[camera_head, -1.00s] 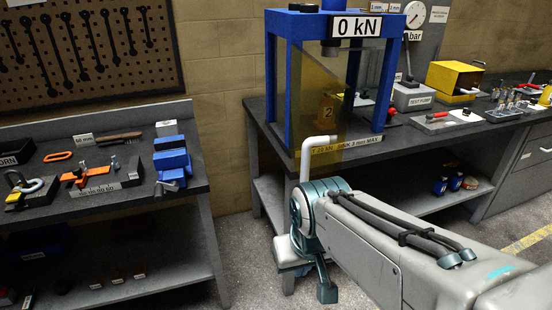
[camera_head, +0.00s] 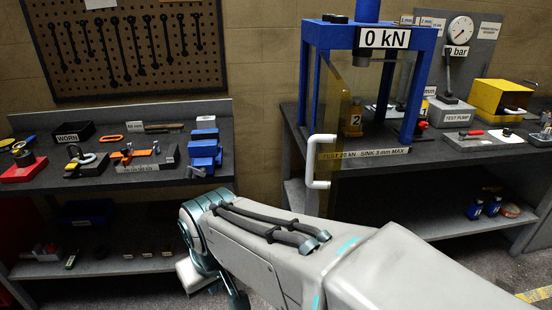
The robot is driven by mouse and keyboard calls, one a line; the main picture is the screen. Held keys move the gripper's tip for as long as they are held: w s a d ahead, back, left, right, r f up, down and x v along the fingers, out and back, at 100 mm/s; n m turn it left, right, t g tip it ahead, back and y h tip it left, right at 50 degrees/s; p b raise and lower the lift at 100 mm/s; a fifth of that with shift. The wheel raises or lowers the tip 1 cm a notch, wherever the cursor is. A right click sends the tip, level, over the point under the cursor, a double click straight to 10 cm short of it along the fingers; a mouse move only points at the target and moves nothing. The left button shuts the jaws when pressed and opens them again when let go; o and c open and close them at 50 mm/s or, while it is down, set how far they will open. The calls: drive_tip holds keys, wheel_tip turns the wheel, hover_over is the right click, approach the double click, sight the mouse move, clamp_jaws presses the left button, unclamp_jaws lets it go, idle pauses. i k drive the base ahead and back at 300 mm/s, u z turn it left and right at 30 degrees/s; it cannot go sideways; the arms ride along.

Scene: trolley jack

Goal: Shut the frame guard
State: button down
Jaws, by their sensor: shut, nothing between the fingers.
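The frame guard (camera_head: 327,100) is a tinted, see-through yellowish panel on the blue press frame (camera_head: 310,75). It stands swung open, out from the left front post towards me, and I see it nearly edge-on. Its white bar handle (camera_head: 312,160) is on the near edge, low down, in front of the bench edge. My arm reaches in from the lower right, with its far joint to the left of the handle and apart from it in the picture. The fingers of my gripper are not visible; the arm hides them or they are below the picture.
The press bench (camera_head: 370,165) carries a brass-coloured weight marked 2 (camera_head: 352,118) behind the guard, and a test pump (camera_head: 450,112) to the right. A left bench (camera_head: 110,182) holds shackles and blue blocks (camera_head: 205,150). Floor shows in the gap between the benches.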

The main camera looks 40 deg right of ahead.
sight(321, 147)
drive_tip(key=k, duration=0.55)
drive_tip(key=z, duration=1.05)
drive_tip(key=i, duration=0.5)
drive_tip(key=u, duration=0.05)
